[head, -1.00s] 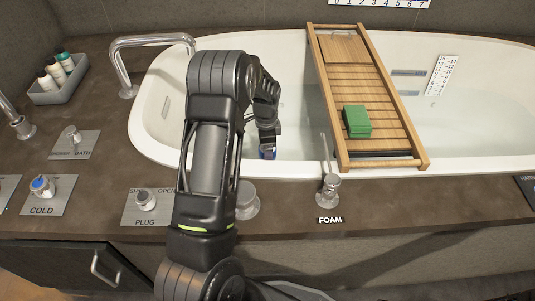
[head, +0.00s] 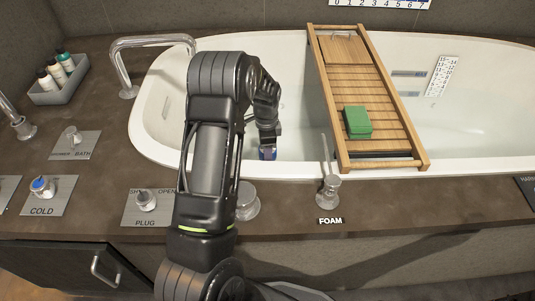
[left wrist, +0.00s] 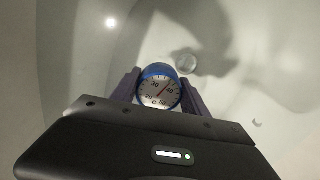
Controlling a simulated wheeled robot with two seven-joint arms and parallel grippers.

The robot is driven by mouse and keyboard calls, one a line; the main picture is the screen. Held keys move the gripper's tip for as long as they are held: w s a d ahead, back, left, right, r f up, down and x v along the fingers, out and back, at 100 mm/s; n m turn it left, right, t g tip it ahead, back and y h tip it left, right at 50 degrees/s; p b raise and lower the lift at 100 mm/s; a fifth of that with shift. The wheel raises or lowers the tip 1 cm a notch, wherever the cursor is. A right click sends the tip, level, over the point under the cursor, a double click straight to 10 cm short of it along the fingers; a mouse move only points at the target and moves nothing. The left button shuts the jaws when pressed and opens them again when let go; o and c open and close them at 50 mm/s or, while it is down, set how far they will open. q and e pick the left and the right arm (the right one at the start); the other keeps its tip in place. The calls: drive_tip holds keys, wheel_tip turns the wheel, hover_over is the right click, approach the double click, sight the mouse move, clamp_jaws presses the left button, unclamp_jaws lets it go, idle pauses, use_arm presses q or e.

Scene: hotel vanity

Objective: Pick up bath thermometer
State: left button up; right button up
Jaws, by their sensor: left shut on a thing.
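The bath thermometer (left wrist: 159,91) has a round white dial with numbers, a red needle and a blue rim. It sits between the two fingers of my left gripper (left wrist: 160,92) in the left wrist view, and the fingers are shut on it. In the head view the left gripper (head: 267,145) is inside the bathtub (head: 290,110), near its front wall. My right gripper is not in view.
A wooden bath tray (head: 372,90) with a green block (head: 357,121) spans the tub to the right. A foam dispenser (head: 328,188) stands on the front ledge. A faucet (head: 128,70) is at the left. A round drain fitting (left wrist: 187,64) shows in the left wrist view.

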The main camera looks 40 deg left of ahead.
use_arm(q)
wheel_tip(320, 180, up, 10)
drive_tip(key=p, duration=0.3)
drive_tip(key=shift+p, duration=0.3)
idle(0.4)
